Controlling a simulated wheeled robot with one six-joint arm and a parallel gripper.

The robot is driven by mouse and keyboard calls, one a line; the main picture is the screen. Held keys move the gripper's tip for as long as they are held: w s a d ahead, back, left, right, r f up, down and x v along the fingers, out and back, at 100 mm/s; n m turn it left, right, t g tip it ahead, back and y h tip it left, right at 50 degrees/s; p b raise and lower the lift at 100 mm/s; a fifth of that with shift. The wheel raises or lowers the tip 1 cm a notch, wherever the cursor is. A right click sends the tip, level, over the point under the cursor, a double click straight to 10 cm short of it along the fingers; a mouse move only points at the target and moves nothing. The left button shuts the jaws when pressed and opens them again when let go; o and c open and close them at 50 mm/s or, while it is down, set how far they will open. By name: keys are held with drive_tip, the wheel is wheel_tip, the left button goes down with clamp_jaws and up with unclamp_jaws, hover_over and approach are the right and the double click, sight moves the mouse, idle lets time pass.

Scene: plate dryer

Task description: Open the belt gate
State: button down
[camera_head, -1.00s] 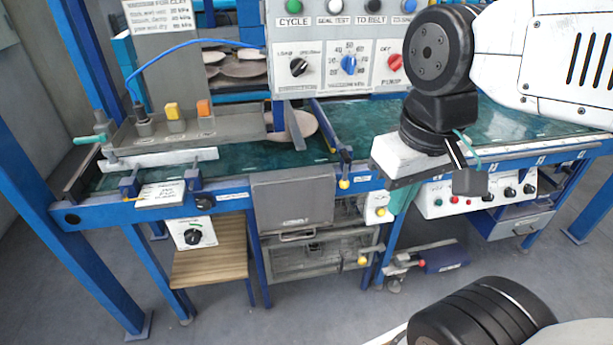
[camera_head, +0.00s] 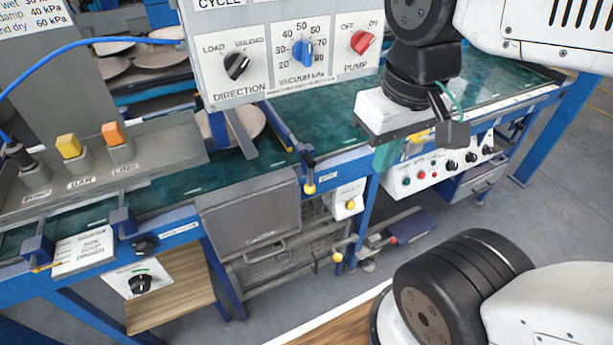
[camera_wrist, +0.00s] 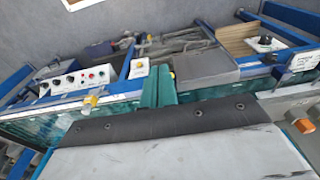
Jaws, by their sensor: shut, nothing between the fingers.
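A blue bar with a yellow knob (camera_head: 290,142) lies across the green belt in the head view, and it looks like the belt gate. Its knob end (camera_head: 310,188) sits at the belt's front edge. My gripper (camera_head: 384,158) is to the right of it, over the front edge of the belt, apart from the bar. Its teal fingers are together and empty in the wrist view (camera_wrist: 158,88). I cannot tell which bar the wrist view shows.
A control box (camera_head: 285,50) with switches hangs above the belt (camera_head: 350,118). A knob panel (camera_head: 450,165) is under the belt's right part. A grey chute (camera_head: 255,215) and a wooden shelf (camera_head: 170,290) are below the front. Floor (camera_head: 570,200) is clear at the right.

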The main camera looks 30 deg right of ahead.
sight(308, 186)
idle(0.3)
drive_tip(key=w+a+f+m+h, duration=0.4)
drive_tip(key=f+m, duration=0.4)
drive_tip(key=m, duration=0.3)
drive_tip(key=w+a+f+m+t+h, duration=0.1)
drive_tip(key=w+a+f+m+h, duration=0.4)
drive_tip(key=m, duration=0.6)
drive_tip(key=w+a+f+m+h, duration=0.5)
drive_tip(key=w+a+f+m, duration=0.3)
drive_tip(key=w+f+m, duration=0.3)
drive_tip(key=shift+f+m+t, duration=0.3)
drive_tip(key=shift+f+m, duration=0.1)
drive_tip(key=shift+f, duration=0.05)
drive_tip(key=shift+w, duration=0.1)
drive_tip(key=x, duration=0.4)
drive_tip(key=r+x, duration=0.1)
drive_tip(key=x, duration=0.8)
drive_tip(key=shift+w+d, duration=0.1)
drive_tip(key=shift+d, duration=0.45)
